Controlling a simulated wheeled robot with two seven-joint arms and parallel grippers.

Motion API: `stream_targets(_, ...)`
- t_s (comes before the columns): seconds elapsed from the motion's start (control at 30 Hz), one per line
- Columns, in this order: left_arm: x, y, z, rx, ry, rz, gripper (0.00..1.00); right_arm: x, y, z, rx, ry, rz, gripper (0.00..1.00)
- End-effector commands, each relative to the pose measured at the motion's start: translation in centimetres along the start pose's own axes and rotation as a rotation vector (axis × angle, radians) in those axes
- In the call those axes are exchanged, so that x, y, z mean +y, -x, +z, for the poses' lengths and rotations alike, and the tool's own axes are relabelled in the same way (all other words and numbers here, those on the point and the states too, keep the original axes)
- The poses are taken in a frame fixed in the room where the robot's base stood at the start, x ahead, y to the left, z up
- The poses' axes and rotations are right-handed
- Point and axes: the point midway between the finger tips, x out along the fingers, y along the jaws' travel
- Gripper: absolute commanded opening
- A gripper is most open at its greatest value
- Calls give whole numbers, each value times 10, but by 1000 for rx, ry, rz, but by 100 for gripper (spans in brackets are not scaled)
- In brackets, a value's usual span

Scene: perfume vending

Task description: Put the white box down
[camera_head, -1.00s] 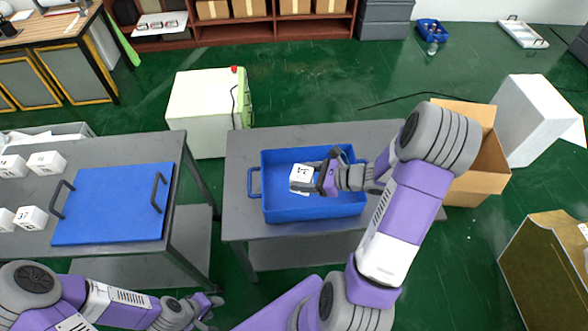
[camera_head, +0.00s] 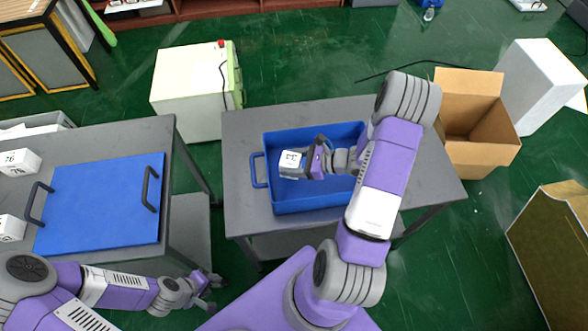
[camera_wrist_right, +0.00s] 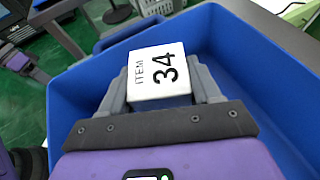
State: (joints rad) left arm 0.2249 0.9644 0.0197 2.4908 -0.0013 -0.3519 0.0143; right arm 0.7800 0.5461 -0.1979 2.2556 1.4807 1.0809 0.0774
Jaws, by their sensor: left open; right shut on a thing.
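The white box (camera_head: 292,163) is a small cube marked "34"; in the right wrist view the box (camera_wrist_right: 158,72) reads "ITEM 34". My right gripper (camera_head: 308,162) is shut on it, one finger on each side. The box is held inside the open blue bin (camera_head: 320,205), below or near its rim; whether it touches the floor of the bin I cannot tell. The bin wall (camera_wrist_right: 262,70) surrounds it in the wrist view. My left gripper (camera_head: 207,291) is open and empty, low at the left, away from the bin.
The bin stands on a grey table (camera_head: 243,130). A left table holds a blue board (camera_head: 105,205) with black handles and other white boxes (camera_head: 18,162). A cardboard box (camera_head: 475,155) stands right of the bin table. A pale cabinet (camera_head: 190,90) stands behind.

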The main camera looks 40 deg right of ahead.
Motion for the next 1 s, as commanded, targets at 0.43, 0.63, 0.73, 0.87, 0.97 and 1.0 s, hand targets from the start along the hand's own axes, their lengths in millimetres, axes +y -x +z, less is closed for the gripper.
stream_targets(0.43, -4, -10, 0, 0, 0, 0, 43, 0, -13, -32, 0, 1, -1, 32)
stream_targets(0.63, -5, -15, -1, 0, 0, 0, 43, 0, -15, -37, 0, 0, -1, 32)
stream_targets(0.73, -5, -13, -1, 0, 0, 0, 43, 0, -14, -35, 1, 0, -1, 76)
stream_targets(0.87, -5, -13, -1, 0, 0, 0, 43, 0, -14, -35, 1, 0, -1, 88)
stream_targets(0.97, -5, -13, -1, 0, 0, 0, 43, 0, -14, -35, 1, 0, -1, 88)
stream_targets(1.0, -5, -13, -1, 0, 0, 0, 43, 0, -14, -35, 1, 0, -1, 88)
